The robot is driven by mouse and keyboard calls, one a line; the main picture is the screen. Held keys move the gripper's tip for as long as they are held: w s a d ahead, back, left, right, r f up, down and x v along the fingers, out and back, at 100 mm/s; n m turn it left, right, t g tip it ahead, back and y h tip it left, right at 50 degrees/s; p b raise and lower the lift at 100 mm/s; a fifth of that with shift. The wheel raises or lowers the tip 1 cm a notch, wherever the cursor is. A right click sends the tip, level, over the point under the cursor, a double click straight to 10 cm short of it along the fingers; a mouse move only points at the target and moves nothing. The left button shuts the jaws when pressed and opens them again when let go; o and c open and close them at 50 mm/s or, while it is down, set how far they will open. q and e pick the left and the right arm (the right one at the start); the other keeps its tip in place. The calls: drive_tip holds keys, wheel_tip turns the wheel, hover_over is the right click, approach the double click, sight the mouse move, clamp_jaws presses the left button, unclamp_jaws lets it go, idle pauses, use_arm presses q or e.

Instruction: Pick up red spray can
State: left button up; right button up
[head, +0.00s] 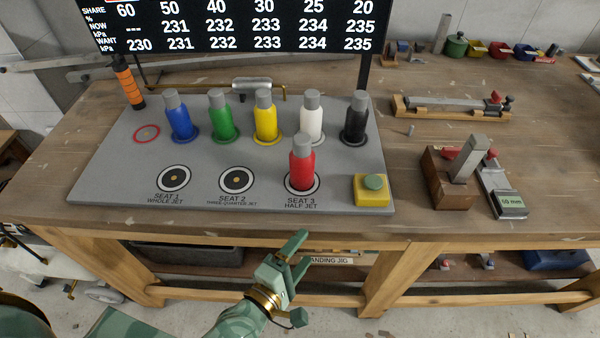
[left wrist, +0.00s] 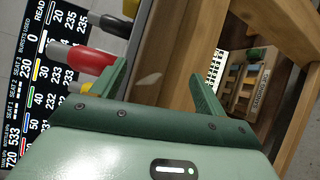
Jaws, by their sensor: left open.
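The red spray can (head: 302,170), with a grey cap, stands upright on the seat 3 target of the grey board (head: 110,190). It also shows in the left wrist view (left wrist: 95,62), lying sideways in that tilted picture, just left of the upper-left finger. My left gripper (head: 305,248) is open and empty. It is in front of the bench's front edge, below and nearer than the can, and apart from it. In the left wrist view its two fingers (left wrist: 156,72) are spread with nothing between them. My right gripper is not in view.
Blue (head: 181,120), green (head: 222,120), yellow (head: 265,118), white (head: 311,116) and black (head: 354,119) cans stand in a row behind the red can. A yellow box with a green button (head: 373,187) is to its right. Seats 1 (head: 174,179) and 2 (head: 237,180) are empty.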

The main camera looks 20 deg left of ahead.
sight(296, 177)
use_arm(q)
drive_tip(key=w+a+r+n+t+y+b, duration=0.1)
drive_tip(key=a+r+n+y, duration=0.2)
drive_tip(key=n, duration=0.7)
drive_tip(key=a+r+n+t+y+b, duration=0.1)
drive_tip(key=r+n+y, duration=0.2)
drive_tip(key=r+n, duration=0.45)
drive_tip(key=w, duration=0.3)
drive_tip(key=w+f+n, duration=0.1)
drive_tip(key=w, duration=0.2)
drive_tip(key=w+n, duration=0.1)
drive_tip(key=w, duration=0.3)
drive_tip(key=shift+a+f+n, duration=0.25)
drive_tip(key=shift+a+f, duration=0.1)
drive_tip(key=w, duration=0.5)
drive_tip(key=shift+w+d+r, duration=0.1)
drive_tip(key=shift+d+r, duration=0.05)
drive_tip(key=shift+r, duration=0.1)
drive_tip(key=shift+w, duration=0.45)
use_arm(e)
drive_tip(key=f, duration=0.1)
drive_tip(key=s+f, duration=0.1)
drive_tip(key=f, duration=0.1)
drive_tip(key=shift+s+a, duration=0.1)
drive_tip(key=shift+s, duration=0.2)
use_arm(q)
drive_tip(key=shift+c, duration=0.3)
drive_tip(key=shift+r, duration=0.1)
drive_tip(key=c, duration=1.2)
